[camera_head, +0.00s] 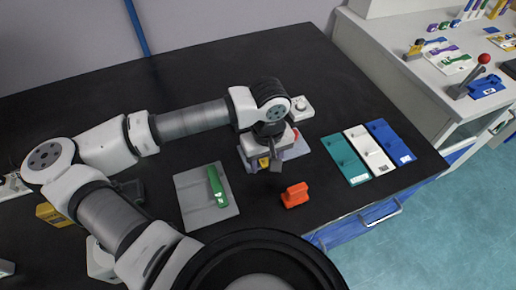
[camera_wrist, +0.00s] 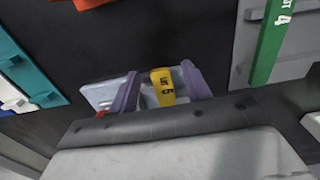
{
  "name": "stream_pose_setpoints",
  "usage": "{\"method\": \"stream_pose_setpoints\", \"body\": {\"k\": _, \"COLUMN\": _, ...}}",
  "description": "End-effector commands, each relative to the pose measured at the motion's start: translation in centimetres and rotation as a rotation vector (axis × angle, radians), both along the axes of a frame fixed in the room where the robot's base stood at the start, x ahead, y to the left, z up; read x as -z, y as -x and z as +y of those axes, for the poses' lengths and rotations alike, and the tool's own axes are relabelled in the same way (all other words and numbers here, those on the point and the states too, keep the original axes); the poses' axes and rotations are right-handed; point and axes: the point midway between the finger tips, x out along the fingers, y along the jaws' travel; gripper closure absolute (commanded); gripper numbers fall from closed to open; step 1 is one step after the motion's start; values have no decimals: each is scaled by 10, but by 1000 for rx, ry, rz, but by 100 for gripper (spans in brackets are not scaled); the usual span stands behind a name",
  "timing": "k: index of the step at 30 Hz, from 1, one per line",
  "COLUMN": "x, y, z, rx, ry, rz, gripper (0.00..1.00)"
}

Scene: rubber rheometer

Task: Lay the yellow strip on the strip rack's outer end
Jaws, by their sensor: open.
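In the head view only a little of the yellow strip (camera_head: 264,162) shows below my gripper. My gripper (camera_head: 270,158) is open, close above that stand, and partly covers it. I cannot tell whether its fingers touch the strip. A grey plate (camera_head: 190,183) to the left carries a green strip (camera_head: 217,187), marked LOT 4 in the wrist view (camera_wrist: 270,42). I cannot tell for certain which support is the strip rack.
An orange block (camera_head: 295,195) lies just right of my gripper. Teal (camera_head: 345,160), white (camera_head: 370,150) and blue (camera_head: 391,142) plates lie farther right, near the table edge. A white side bench (camera_head: 425,80) holds several coloured pieces and a red-knobbed lever (camera_head: 483,60). The back of the black table is clear.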

Motion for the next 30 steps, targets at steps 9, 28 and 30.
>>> {"method": "stream_pose_setpoints", "body": {"k": 9, "x": 0, "y": 0, "z": 0, "rx": 0, "ry": 0, "rz": 0, "gripper": 52}}
{"method": "stream_pose_setpoints", "body": {"k": 28, "x": 0, "y": 0, "z": 0, "rx": 0, "ry": 0, "rz": 1, "gripper": 100}}
{"method": "stream_pose_setpoints", "body": {"k": 30, "x": 0, "y": 0, "z": 0, "rx": 0, "ry": 0, "rz": 1, "gripper": 100}}
